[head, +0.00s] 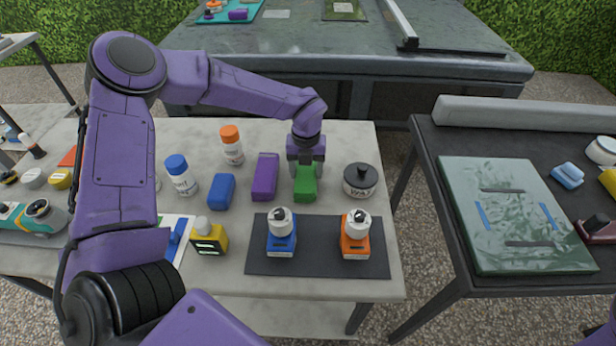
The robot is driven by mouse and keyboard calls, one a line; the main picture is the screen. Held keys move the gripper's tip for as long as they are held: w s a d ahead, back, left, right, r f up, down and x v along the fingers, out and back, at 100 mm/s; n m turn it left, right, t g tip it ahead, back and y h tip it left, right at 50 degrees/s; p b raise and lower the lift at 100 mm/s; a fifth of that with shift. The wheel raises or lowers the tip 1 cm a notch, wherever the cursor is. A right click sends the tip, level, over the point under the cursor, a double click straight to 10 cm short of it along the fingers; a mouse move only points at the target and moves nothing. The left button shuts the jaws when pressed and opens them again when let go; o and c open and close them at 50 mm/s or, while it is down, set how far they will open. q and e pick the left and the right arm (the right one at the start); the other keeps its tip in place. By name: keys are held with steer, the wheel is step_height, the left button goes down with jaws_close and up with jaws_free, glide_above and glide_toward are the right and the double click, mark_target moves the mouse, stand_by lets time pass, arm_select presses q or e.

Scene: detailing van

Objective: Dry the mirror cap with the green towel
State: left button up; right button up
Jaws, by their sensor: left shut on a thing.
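The green towel (305,188) is a small folded green block on the pale table, right of a purple folded block. My left gripper (305,170) comes down on it from above and is shut on its far end. I cannot tell whether the towel touches the table or is slightly raised. I cannot pick out the mirror cap with certainty. My right gripper is not in view.
Purple (265,177) and blue (221,191) blocks stand left of the towel, a dark WAX jar (361,181) right. Blue (281,238) and orange (355,240) bottles stand in front on a dark mat (318,262). A dark table with a glossy green panel (512,215) is at right.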

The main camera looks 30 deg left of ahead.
arm_select(q)
steer(key=shift+r+p, duration=2.3)
steer(key=shift+r, duration=0.7)
steer(key=o, duration=0.4)
steer(key=c, duration=0.4)
step_height(320, 180, up, 8)
steer(key=p, duration=0.6)
steer(key=s+d, duration=0.6)
steer(key=s, duration=0.4)
steer(key=shift+d, duration=0.15)
